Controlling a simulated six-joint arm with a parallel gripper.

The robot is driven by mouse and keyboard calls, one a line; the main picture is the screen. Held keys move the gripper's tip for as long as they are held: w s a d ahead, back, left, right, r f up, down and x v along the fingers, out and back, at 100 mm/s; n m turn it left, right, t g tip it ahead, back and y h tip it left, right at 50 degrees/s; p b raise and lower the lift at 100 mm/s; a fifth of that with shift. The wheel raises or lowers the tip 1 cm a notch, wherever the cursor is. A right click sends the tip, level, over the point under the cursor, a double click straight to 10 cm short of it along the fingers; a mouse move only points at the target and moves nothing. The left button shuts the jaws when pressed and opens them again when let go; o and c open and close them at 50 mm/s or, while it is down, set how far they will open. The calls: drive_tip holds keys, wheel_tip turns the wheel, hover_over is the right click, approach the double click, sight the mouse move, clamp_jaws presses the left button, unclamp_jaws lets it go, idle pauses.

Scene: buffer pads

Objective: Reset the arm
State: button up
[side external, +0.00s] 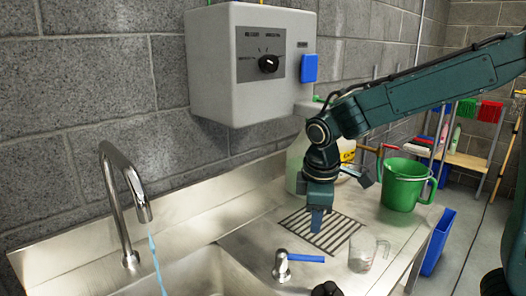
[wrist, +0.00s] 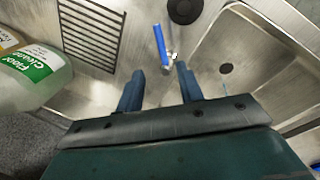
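My gripper (side external: 318,222) points down above the steel counter (side external: 262,240), near the slatted drain grate (side external: 325,230). In the wrist view, its two blue fingers are apart with nothing held between them, so the gripper (wrist: 160,68) is open. My arm reaches in from the right in the side view. The valve with a blue lever (side external: 305,258) stands in front of the gripper beside the sink; the lever also shows beyond the fingertips in the wrist view (wrist: 158,45).
A tap (side external: 122,200) runs bluish water into the sink (side external: 195,278). A clear cup (side external: 362,255) and green bucket (side external: 403,185) stand on the right. A floor cleaner bottle (wrist: 35,75) stands near the grate. A grey dispenser (side external: 225,65) hangs on the wall behind.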

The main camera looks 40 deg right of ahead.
drive_tip(key=shift+r, duration=0.1)
idle(0.3)
drive_tip(key=s+d+r+m+t+y, duration=0.1)
drive_tip(key=s+r+m+t, duration=0.1)
drive_tip(key=s, duration=0.6)
drive_tip(key=s+d+r+m+t, duration=0.2)
drive_tip(key=s+r+m, duration=0.2)
drive_tip(key=s, duration=0.5)
drive_tip(key=shift+s+d+r+m+y, duration=0.15)
drive_tip(key=shift+s+r+m+y, duration=0.2)
drive_tip(key=shift+m, duration=0.35)
drive_tip(key=shift+w, duration=0.15)
